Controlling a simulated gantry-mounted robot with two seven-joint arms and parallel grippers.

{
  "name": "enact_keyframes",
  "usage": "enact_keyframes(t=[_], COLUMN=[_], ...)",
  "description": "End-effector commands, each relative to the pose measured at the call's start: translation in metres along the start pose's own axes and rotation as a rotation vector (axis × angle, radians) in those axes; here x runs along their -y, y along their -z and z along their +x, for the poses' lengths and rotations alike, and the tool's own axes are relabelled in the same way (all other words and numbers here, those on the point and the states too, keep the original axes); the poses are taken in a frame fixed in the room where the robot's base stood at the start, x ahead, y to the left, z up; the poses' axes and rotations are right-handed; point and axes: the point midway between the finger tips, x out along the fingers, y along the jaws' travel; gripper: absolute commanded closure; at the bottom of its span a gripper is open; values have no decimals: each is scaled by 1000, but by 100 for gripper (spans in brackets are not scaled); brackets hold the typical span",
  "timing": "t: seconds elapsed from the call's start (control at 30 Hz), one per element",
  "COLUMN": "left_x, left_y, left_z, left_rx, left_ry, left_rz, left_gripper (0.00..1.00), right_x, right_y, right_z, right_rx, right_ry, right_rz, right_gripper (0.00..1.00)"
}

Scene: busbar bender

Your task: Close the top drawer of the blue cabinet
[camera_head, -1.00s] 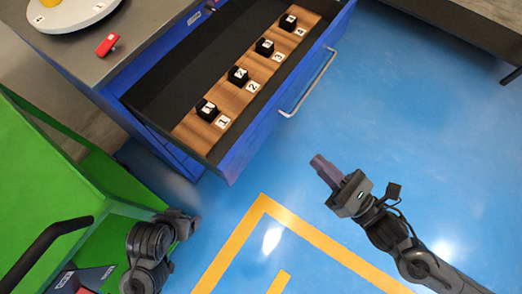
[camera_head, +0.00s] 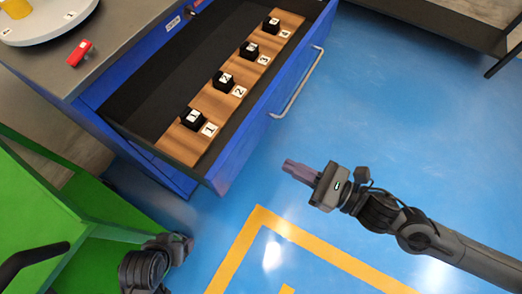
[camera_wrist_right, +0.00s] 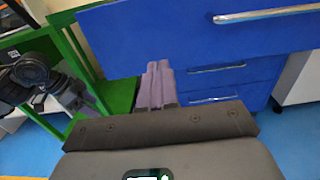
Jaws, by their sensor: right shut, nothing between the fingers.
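The blue cabinet (camera_head: 112,133) stands at upper left in the head view, with its top drawer (camera_head: 235,150) pulled out. The drawer's silver handle (camera_head: 299,82) is on its outer front; in the right wrist view the handle (camera_wrist_right: 262,14) crosses the top right. My right gripper (camera_head: 290,168) is shut and empty, apart from the drawer front and below the handle in the head view. Its purple fingers (camera_wrist_right: 157,82) point toward the blue front in the wrist view. My left arm shows at lower left, but its gripper fingers do not.
Inside the drawer, a wooden board (camera_head: 232,93) carries several black blocks beside number labels. A red object (camera_head: 80,53) and a round grey plate (camera_head: 48,20) are on the cabinet top. A green cart (camera_head: 40,215) stands at left.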

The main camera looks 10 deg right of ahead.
Motion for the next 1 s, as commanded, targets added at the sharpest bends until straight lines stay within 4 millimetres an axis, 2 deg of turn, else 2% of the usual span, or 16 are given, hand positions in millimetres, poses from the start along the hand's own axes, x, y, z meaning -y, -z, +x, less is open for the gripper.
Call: enact_keyframes(t=[0.3,0.5,0.7,1.0], left_x=[-3,-3,-2,0], left_y=[-4,-6,-8,-8], left_z=[14,21,25,25], left_rx=[-2,-2,-1,0], left_ry=[-8,-7,-3,3], left_rz=[-9,-8,-3,4], left_gripper=[24,24,24,24], right_x=[1,0,0,0], right_y=[0,1,0,0], right_z=[48,71,84,87], right_rx=[6,3,2,-1], right_ry=[1,1,1,0], right_rz=[0,-1,0,0], right_gripper=[100,100,100,100])
